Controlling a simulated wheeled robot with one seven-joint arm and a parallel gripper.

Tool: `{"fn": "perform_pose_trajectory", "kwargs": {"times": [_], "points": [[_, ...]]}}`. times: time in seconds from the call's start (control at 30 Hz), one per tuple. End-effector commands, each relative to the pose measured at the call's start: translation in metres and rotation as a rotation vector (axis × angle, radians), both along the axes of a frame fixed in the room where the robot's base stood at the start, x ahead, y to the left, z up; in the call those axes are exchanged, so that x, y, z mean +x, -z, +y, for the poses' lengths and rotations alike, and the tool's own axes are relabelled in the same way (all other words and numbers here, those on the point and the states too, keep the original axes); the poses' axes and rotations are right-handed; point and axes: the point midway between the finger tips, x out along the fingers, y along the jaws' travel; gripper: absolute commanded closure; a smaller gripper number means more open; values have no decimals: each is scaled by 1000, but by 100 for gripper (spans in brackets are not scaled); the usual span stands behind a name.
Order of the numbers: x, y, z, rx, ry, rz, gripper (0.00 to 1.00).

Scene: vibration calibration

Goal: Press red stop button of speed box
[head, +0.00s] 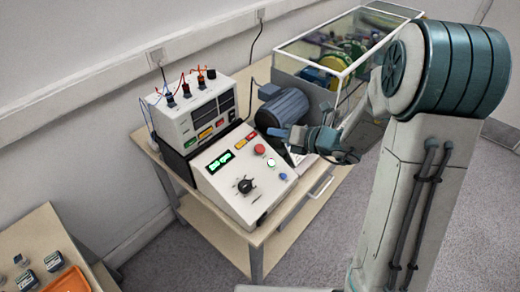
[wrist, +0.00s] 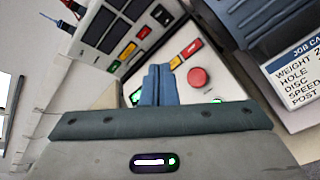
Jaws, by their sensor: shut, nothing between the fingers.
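The speed box (head: 217,183) is a white sloped console with a green lit display (head: 219,161) and a black knob (head: 245,186). Its round red stop button (head: 260,149) is near the upper right of the panel, above a green-lit button (head: 271,162). In the wrist view the red button (wrist: 199,78) is just right of my fingertips. My gripper (head: 270,131) is shut and empty, with its blue fingers together. It reaches in from the right, over the top right of the box. In the wrist view my gripper (wrist: 160,72) hides part of the panel. The fingers look apart from the button.
A white meter unit (head: 196,112) with cables stands behind the speed box. A grey motor (head: 284,107) and a glass-covered machine (head: 335,48) are at the right. A job card (wrist: 297,72) lies right of the box. A table with an orange tray (head: 68,281) is at lower left.

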Motion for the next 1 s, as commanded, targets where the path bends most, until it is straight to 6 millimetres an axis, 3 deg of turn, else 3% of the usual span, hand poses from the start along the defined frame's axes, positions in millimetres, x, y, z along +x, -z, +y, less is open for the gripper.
{"fn": "perform_pose_trajectory", "kwargs": {"times": [0.5, 1.0], "points": [[18, 65, 23, -1, -1, -2, 100], [21, 71, 27, -1, 0, -1, 100]]}}
